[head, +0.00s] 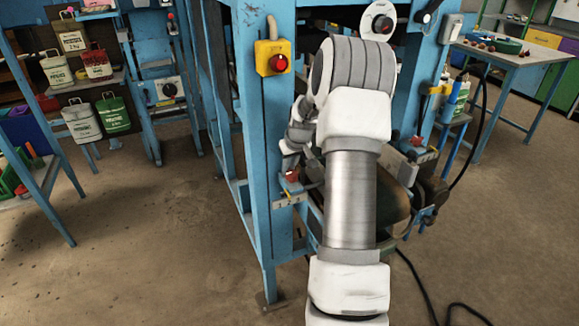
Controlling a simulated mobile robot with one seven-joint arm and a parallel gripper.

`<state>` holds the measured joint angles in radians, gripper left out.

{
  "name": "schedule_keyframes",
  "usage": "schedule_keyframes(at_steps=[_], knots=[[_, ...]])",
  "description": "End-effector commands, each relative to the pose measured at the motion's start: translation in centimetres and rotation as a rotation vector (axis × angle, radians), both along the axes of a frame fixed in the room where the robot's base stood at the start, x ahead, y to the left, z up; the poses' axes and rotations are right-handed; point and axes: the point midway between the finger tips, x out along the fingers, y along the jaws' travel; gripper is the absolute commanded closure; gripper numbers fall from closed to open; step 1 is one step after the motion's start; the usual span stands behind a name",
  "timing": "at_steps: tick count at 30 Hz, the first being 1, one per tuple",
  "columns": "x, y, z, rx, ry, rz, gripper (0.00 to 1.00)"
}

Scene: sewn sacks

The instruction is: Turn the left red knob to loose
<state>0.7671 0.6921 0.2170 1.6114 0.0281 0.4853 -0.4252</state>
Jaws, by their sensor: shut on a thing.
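The left red knob (292,177) sits on a small blue and metal block on the front post of the blue frame, left of my arm. My gripper (290,167) reaches down to it from above and is shut on it. The fingers hide part of the knob, and its turn position cannot be read. Another red knob (417,141) sits on a similar block to the right of my arm.
The blue machine frame (252,150) stands close around my gripper. A yellow box with a red button (278,63) is on the post above. A dark roller shows partly behind my arm. Sacks (82,122) hang and stand at the left. The floor at front left is clear.

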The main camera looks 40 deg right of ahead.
Motion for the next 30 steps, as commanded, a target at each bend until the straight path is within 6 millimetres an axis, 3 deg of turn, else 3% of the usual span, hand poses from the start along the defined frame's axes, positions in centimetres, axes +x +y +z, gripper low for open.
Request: schedule_keyframes(at_steps=[9,10,15,25,30], knots=[[-0.1,0.1,-0.1,0.001,0.003,0.004,1.0],[-0.1,0.1,-0.1,0.001,0.003,0.004,0.82],[0.0,0.1,-0.1,0.001,0.003,0.002,0.54],[-0.1,0.0,0.2,0.0,0.001,0.001,0.54],[-0.8,0.1,2.2,-0.001,-0.001,0.001,0.54]])
